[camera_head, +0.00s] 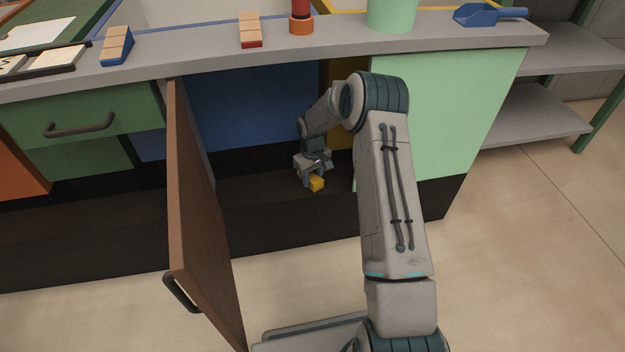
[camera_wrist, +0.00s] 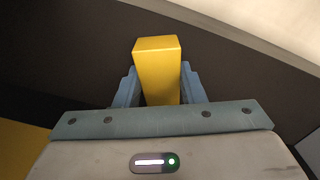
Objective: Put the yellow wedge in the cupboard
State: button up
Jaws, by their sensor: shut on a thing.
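The yellow wedge (camera_head: 317,184) is held between the fingers of my gripper (camera_head: 314,178), low inside the open cupboard (camera_head: 270,195). In the wrist view the wedge (camera_wrist: 158,72) stands out between the two blue fingers of my gripper (camera_wrist: 156,88), which are shut on its sides. The cupboard's brown door (camera_head: 195,200) stands open to the left of my arm. The dark cupboard floor lies beneath the wedge. I cannot tell whether the wedge touches it.
The grey counter (camera_head: 210,62) above carries wooden-topped blocks (camera_head: 250,30), a red and orange cylinder (camera_head: 301,20), a green container (camera_head: 392,12) and a blue scoop (camera_head: 488,14). A green drawer (camera_head: 85,122) is left of the door. Grey shelves (camera_head: 535,118) stand at the right.

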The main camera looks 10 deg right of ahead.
aim_at(312, 177)
jog(key=shift+r, duration=0.1)
jog(key=shift+f, duration=0.25)
jog(key=o, duration=1.1)
jog(key=shift+r, duration=0.2)
notch_tip(312, 177, up, 8)
jog(key=p, duration=0.3)
jog(key=shift+f, duration=0.2)
